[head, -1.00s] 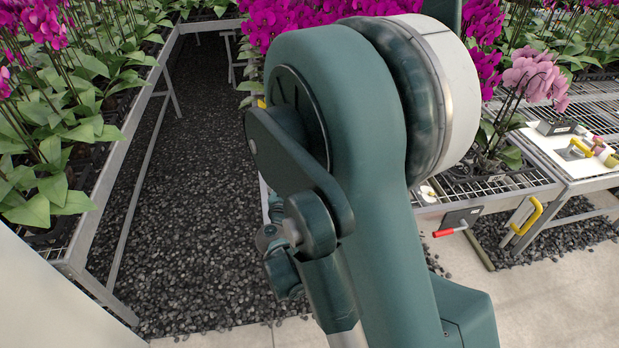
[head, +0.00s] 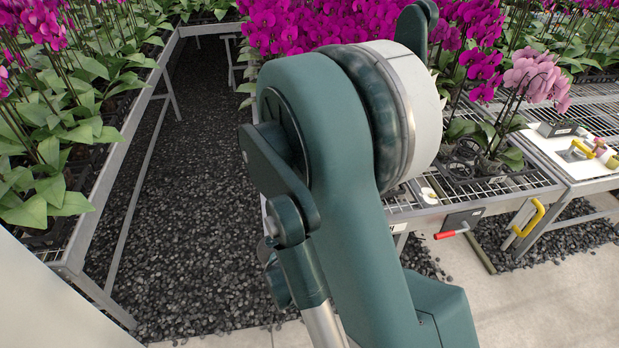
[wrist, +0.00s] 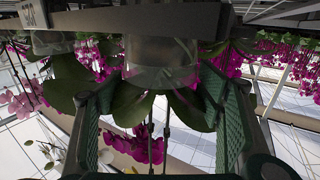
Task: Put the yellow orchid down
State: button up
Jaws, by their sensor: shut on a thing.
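In the wrist view, which looks upside down, a clear plastic pot (wrist: 163,62) with broad green leaves (wrist: 132,103) sits between the two dark green fingers of my gripper (wrist: 160,85). My gripper is shut on this potted orchid. Its stems run towards the bottom of the picture. Pale cream-yellow blooms (wrist: 48,152) show at lower left; I cannot tell whether they belong to the held plant. In the head view, my arm hides the gripper and the held plant.
Magenta orchids (head: 285,25) crowd the bench behind my arm. A pink orchid (head: 535,75) stands on the wire-mesh bench (head: 500,188) at right. Beside it is a white work surface (head: 555,150) with small tools. A gravel strip (head: 180,200) runs between benches at left.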

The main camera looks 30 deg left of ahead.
jog(key=shift+f, duration=0.1)
jog(key=o, duration=1.3)
jog(key=shift+o, duration=0.2)
jog(key=shift+s, duration=0.2)
jog(key=shift+v, duration=2.55)
